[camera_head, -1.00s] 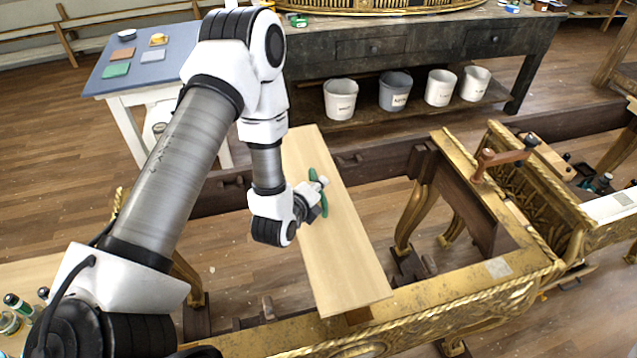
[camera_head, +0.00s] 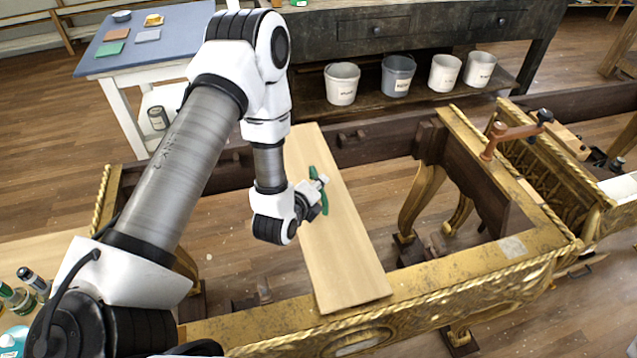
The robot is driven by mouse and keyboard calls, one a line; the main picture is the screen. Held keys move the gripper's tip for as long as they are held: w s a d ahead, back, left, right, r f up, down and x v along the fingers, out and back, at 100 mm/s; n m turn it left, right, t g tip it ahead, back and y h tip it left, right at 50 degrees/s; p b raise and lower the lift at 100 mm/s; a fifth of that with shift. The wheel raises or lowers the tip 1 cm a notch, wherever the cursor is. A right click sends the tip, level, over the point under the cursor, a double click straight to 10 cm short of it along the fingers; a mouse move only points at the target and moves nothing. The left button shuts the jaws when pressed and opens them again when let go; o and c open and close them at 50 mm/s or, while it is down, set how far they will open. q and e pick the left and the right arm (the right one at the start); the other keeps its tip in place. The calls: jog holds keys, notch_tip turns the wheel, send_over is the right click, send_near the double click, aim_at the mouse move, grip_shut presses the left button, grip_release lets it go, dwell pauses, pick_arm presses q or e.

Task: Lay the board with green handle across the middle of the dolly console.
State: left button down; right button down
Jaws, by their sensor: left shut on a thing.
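The board (camera_head: 345,255) is a long pale wooden plank with a green handle (camera_head: 324,190) on its upper face. My left gripper (camera_head: 318,195) is shut on the green handle. The board spans the open middle of the gilt dolly console (camera_head: 480,262). Its near end overlaps the gilt front rail, and its far end reaches the dark back rail. I cannot tell whether it touches the rails or hangs just above them. My right gripper is not in view.
A brown clamp (camera_head: 508,135) stands on the gilt crosspiece to the right. A blue-topped table (camera_head: 160,50) stands at the back left. White and grey buckets (camera_head: 342,84) sit on the dark bench's shelf. Bottles (camera_head: 22,300) stand at the lower left.

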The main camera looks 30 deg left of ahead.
pick_arm(q)
jog(key=shift+f, duration=0.15)
dwell(0.4)
jog(key=shift+c, duration=1.4)
grip_release()
jog(key=shift+f, duration=0.1)
jog(key=shift+r, duration=0.2)
notch_tip(320, 180, up, 9)
jog(key=p, duration=0.8)
jog(key=shift+f, duration=0.1)
